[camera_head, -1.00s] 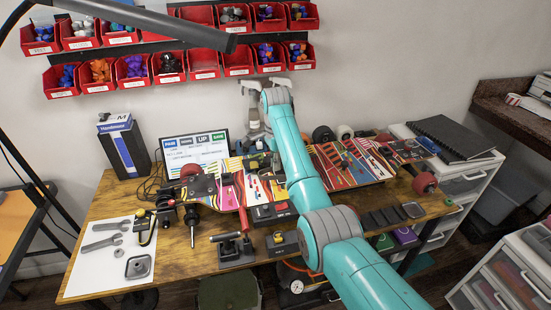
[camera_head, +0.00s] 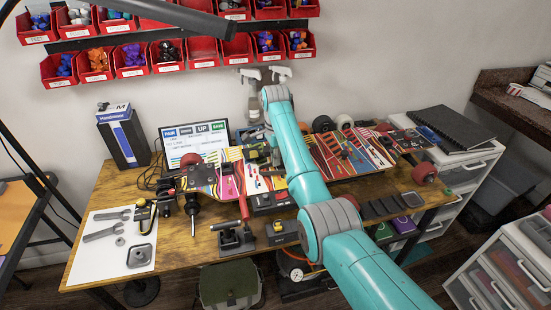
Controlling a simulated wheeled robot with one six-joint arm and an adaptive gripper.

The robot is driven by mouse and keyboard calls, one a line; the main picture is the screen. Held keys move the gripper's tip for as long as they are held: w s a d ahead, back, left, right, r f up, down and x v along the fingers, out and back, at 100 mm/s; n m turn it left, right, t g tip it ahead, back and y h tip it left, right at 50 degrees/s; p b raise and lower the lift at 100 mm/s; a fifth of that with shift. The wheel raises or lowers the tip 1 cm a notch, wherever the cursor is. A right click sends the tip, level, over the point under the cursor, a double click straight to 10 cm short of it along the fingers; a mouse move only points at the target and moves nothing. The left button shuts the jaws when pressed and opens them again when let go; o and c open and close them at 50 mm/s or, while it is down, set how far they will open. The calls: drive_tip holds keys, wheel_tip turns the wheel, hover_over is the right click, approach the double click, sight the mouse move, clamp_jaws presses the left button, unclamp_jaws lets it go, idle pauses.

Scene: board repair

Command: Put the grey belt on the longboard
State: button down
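The longboard (camera_head: 272,180) lies across the workbench with a brightly striped, patterned surface facing up. Red wheels show near its ends. My teal arm reaches over its middle and hides part of it. My gripper is hidden behind the arm's far end, so I cannot see its fingers or what they hold. I cannot pick out the grey belt with certainty. A row of dark grey pads (camera_head: 386,206) lies at the bench's front right.
A screen (camera_head: 195,140) and spray bottles (camera_head: 251,100) stand behind. Red bins (camera_head: 131,62) hang above. White drawers (camera_head: 466,182) stand at right.

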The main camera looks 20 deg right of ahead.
drive_tip(key=shift+f, duration=0.45)
idle(0.5)
drive_tip(key=c, duration=1.2)
unclamp_jaws()
drive_tip(key=shift+c, duration=1.6)
drive_tip(key=shift+r, duration=3.8)
drive_tip(key=shift+s, duration=0.1)
